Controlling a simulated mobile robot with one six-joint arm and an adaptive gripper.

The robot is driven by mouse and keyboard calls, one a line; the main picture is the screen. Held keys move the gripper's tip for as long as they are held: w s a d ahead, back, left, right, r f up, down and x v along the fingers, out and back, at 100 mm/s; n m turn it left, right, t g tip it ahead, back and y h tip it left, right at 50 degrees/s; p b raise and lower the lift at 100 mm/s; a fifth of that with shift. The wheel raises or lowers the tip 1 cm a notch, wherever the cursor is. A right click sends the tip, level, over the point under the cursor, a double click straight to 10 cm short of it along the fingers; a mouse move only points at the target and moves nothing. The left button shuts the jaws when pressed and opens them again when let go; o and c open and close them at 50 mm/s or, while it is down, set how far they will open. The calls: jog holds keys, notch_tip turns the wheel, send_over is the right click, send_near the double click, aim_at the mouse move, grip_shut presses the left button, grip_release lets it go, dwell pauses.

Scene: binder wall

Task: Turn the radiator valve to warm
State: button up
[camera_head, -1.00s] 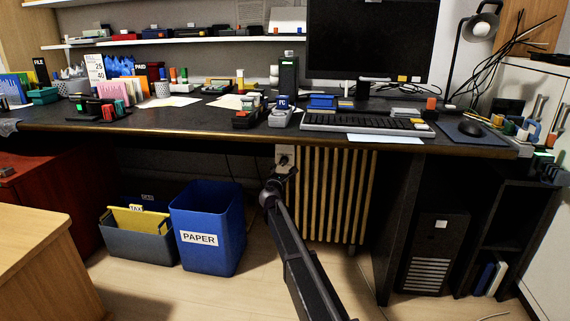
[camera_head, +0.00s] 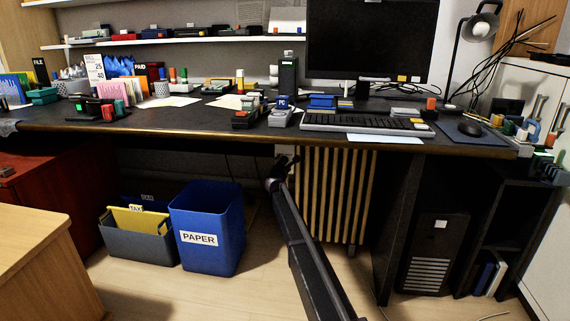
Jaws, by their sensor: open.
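The radiator (camera_head: 335,195) is a cream ribbed unit under the desk, right of centre. At its upper left, just below the desk edge, a small pale patch (camera_head: 287,150) shows where the valve seems to be. My arm reaches up from the bottom of the picture to this spot. My gripper (camera_head: 287,163) is a small dark shape right in front of the patch and covers most of it. It is open. I cannot tell whether its fingers are around the valve or touching it, nor where the valve is set.
The desk edge (camera_head: 200,134) runs close above my gripper. A blue PAPER bin (camera_head: 210,215) and a dark TAX file box (camera_head: 135,245) stand on the floor at left. A black computer tower (camera_head: 436,250) stands at right. Bare floor (camera_head: 250,270) lies between.

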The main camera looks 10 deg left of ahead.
grip_shut()
jog(key=shift+d, duration=0.35)
jog(key=shift+a, duration=0.25)
jog(key=shift+m, duration=0.3)
